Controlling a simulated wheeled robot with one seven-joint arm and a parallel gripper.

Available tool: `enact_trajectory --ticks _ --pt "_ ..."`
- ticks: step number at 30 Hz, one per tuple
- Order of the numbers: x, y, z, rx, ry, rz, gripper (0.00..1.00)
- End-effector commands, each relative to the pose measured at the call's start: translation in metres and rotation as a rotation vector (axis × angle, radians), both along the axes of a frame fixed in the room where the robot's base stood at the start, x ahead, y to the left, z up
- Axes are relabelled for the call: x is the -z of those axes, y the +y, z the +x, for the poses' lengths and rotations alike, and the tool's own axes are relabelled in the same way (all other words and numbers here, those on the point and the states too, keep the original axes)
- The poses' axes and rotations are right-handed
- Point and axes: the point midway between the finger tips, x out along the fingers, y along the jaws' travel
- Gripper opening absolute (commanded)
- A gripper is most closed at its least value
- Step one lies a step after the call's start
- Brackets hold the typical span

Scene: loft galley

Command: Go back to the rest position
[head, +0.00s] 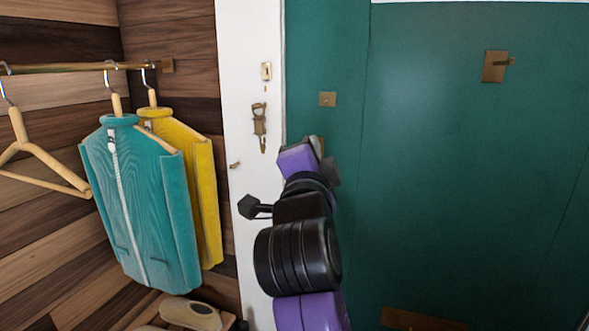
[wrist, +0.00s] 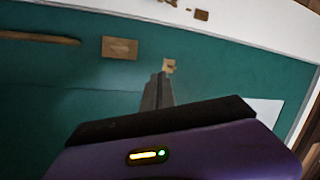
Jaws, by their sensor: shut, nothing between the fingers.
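My gripper (wrist: 160,78) shows in the wrist view with its grey fingers together and nothing between them. The fingers point at the teal door (wrist: 60,105), and their tips overlap a small brass fitting (wrist: 169,66) in the picture. I cannot tell whether they touch it. In the head view my black and purple arm rises in front of the white door frame and the teal door (head: 450,170). Its purple hand is at the upper end, and the fingers are mostly hidden there.
The white post (head: 250,120) carries brass hardware (head: 259,125). At left, a teal jacket (head: 145,205) and a yellow jacket (head: 207,195) hang from a rail (head: 85,67). Shoes (head: 190,313) lie below.

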Motion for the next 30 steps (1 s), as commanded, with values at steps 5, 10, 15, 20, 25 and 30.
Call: enact_trajectory --ticks 5,10,15,20,25,30 --pt "0.023 0.011 -0.020 -0.051 -0.053 -0.249 0.00" --pt "0.062 0.009 -0.047 -0.077 -0.092 -0.472 0.00" --pt "0.111 -0.003 -0.087 -0.088 -0.119 -0.681 0.00" --pt "0.152 -0.021 -0.132 -0.087 -0.127 -0.835 0.00" --pt "0.188 -0.045 -0.185 -0.079 -0.116 -0.965 0.00" --pt "0.214 -0.069 -0.241 -0.068 -0.083 -1.063 0.00"
